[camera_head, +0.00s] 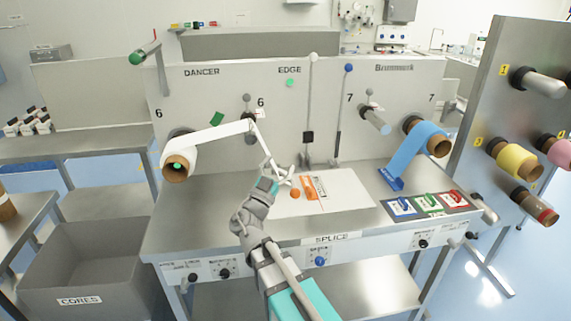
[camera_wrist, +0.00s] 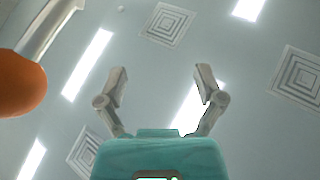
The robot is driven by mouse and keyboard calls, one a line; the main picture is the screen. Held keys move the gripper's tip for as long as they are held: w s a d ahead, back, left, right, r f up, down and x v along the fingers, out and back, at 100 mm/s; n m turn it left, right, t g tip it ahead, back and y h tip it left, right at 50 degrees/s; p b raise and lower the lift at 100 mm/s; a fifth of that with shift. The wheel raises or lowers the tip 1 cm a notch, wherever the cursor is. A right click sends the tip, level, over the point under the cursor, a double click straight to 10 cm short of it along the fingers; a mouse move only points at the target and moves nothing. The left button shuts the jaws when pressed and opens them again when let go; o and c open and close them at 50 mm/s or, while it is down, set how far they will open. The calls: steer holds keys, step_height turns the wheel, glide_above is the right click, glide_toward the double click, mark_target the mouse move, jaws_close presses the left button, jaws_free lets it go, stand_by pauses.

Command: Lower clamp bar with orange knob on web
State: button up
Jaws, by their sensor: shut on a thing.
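The orange knob (camera_head: 295,193) is low over the splice table beside my gripper. In the wrist view the knob (camera_wrist: 20,84) is large at the left edge, on the end of a metal bar (camera_wrist: 48,25), outside my fingers. My gripper (camera_head: 278,168) is just left of the knob, by the white web (camera_head: 215,134), which runs from its roll over a roller. In the wrist view my gripper (camera_wrist: 160,85) has its fingers apart, with only ceiling visible between them. I cannot make out anything held. The web's lower end is partly hidden near my gripper.
Two upright levers with a white knob (camera_head: 313,57) and a blue knob (camera_head: 348,68) stand behind the table. A blue web (camera_head: 415,150) hangs at the right. Green, red and blue items lie on a dark tray (camera_head: 462,210). A grey cores bin (camera_head: 80,270) stands at the left.

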steer(key=f+b+v, duration=0.1)
steer(key=b+v, duration=0.5)
steer(key=v, duration=0.4)
steer(key=shift+w+d, duration=0.2)
steer(key=shift+w, duration=0.1)
stand_by(0.9)
steer(key=shift+f, duration=0.1)
stand_by(0.4)
steer(key=d+f+n+g+y, duration=0.1)
steer(key=d+f+g, duration=1.1)
steer(key=d+f, duration=0.4)
steer(key=s+f+n+g+y, duration=0.7)
steer(key=s+f+n+y, duration=0.1)
steer(key=f+y, duration=0.3)
steer(key=shift+s+d+f+n+y, duration=0.3)
steer(key=shift+s+y, duration=0.3)
steer(key=shift+y, duration=0.2)
